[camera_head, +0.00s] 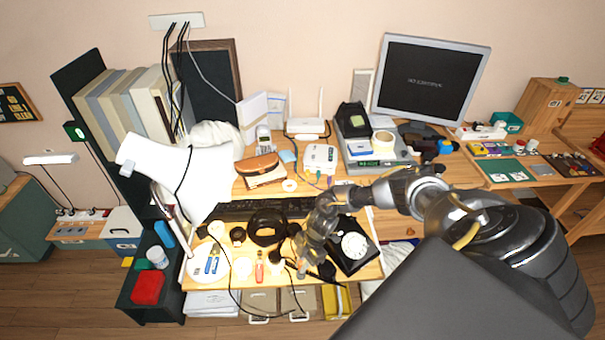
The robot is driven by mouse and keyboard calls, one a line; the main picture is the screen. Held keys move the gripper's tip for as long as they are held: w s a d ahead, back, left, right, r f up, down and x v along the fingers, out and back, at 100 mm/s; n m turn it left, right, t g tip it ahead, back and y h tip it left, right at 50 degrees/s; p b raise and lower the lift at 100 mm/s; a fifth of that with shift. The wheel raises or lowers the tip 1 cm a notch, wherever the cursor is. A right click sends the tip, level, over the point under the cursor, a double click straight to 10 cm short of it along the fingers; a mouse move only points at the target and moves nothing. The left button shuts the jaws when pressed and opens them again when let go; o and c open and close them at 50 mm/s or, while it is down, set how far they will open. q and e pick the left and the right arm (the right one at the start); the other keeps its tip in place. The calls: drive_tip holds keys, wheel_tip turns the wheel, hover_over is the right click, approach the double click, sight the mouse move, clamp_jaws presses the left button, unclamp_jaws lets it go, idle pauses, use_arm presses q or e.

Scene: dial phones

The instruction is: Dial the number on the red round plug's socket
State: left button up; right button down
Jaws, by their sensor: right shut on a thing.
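A black phone with a white round dial (353,246) sits at the front right of the desk, tilted in the view. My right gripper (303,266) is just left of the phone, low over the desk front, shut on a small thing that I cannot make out. Dark cords and small dark parts lie around its fingertips. A white box (320,158) behind the keyboard has small coloured plugs or ports along its front, too small to read. I cannot make out a red round plug or its socket number for sure. My left gripper is not in view.
A white lamp (180,172) leans over the desk's left side. A keyboard (262,208), a black ring-shaped thing (267,227), a red-handled tool (259,268) and several small items crowd the desk. A monitor (430,80) stands behind. Little desk surface is free.

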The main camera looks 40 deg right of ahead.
drive_tip(key=shift+f+b, duration=0.7)
drive_tip(key=shift+f, duration=0.25)
drive_tip(key=shift+r, duration=0.1)
drive_tip(key=c, duration=1.3)
unclamp_jaws()
drive_tip(key=shift+c, duration=0.2)
drive_tip(key=b+v, duration=0.1)
drive_tip(key=v, duration=0.9)
drive_tip(key=shift+r, duration=0.4)
